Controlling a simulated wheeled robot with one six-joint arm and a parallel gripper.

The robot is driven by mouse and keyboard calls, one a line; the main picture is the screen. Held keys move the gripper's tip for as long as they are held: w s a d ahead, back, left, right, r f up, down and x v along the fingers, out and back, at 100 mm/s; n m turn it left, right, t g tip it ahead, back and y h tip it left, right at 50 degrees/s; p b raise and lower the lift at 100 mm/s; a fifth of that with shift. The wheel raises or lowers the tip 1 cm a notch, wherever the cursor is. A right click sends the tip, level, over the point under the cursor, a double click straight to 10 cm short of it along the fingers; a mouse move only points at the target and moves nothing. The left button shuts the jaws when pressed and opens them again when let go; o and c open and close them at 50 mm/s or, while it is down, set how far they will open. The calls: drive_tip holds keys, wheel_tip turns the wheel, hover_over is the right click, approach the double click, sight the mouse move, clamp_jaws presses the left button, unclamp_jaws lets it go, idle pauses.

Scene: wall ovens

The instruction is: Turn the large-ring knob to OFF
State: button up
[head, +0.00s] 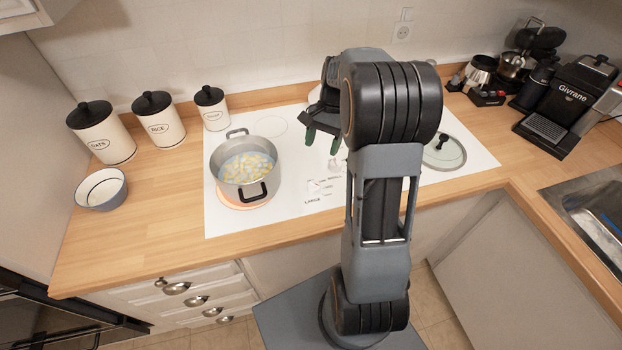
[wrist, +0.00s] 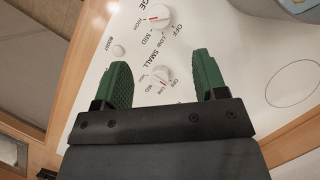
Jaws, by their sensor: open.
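The large-ring knob (wrist: 157,17) is a round white dial at the top of the wrist view, beside the cut-off word LARGE. Its red mark points left, toward HIGH. The small-ring knob (wrist: 162,74) lies below it, with its red mark near LOW. My gripper (wrist: 160,60) is open and empty, its green fingers on either side of the small-ring knob in the picture; the height between them is unclear. In the head view my gripper (head: 322,141) hangs over the white cooktop, beyond the large-ring knob (head: 314,187).
A grey pot (head: 229,156) with pale yellow pieces stands on a glowing ring left of the knobs. A glass lid (head: 444,151) lies at right. Canisters (head: 158,120) and a bowl (head: 101,189) stand at left, a coffee machine (head: 567,103) at far right.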

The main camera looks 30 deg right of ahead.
sight(314, 183)
drive_tip(key=p+x, duration=0.1)
drive_tip(key=x, duration=1.2)
drive_tip(key=shift+s+d+f, duration=0.1)
drive_tip(key=c, duration=0.9)
